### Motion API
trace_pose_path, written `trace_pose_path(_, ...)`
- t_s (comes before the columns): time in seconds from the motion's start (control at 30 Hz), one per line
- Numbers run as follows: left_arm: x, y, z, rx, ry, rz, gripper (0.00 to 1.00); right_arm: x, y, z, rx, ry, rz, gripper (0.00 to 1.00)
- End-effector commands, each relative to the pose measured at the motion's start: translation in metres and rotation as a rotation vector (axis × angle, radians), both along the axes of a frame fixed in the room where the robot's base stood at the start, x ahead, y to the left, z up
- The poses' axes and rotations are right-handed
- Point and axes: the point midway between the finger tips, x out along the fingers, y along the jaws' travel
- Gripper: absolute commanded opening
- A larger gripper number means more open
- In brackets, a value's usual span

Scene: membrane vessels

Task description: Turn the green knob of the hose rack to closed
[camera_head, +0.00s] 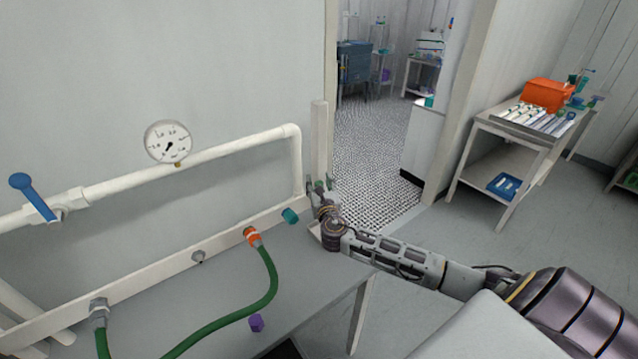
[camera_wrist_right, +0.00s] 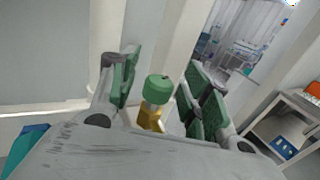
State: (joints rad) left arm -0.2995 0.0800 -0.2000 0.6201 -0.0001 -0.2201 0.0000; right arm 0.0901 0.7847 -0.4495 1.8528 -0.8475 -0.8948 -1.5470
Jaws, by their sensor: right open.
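The green knob (camera_wrist_right: 157,87) sits on a brass valve body (camera_wrist_right: 150,116) in the right wrist view. My right gripper (camera_wrist_right: 161,78) is open, with one green-padded finger on each side of the knob and gaps showing between. In the head view my right gripper (camera_head: 319,184) is at the right end of the hose rack's white rail (camera_head: 225,245), near the door post. There the gripper hides the knob. I cannot tell the knob's turn position. My left gripper is not in view.
A teal fitting (camera_head: 290,215) and an orange coupling (camera_head: 252,236) with a green hose (camera_head: 262,295) are left of the gripper. A white pipe with a gauge (camera_head: 168,142) and a blue lever (camera_head: 33,195) runs above.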

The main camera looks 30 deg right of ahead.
Motion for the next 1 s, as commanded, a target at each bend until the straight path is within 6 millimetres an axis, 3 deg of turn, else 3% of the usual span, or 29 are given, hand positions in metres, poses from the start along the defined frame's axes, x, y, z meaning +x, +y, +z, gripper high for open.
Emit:
trace_pose_path(0.37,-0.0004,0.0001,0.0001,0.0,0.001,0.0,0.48,0.0018,-0.0004,0.0001,0.001,0.0,0.0,0.46)
trace_pose_path(0.7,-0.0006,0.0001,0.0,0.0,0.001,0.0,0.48,0.0017,-0.0004,0.0001,0.001,0.0,0.0,0.03)
trace_pose_path(1.0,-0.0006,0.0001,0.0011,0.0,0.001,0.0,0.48,0.0019,0.0001,0.0002,0.002,-0.001,-0.011,0.01)
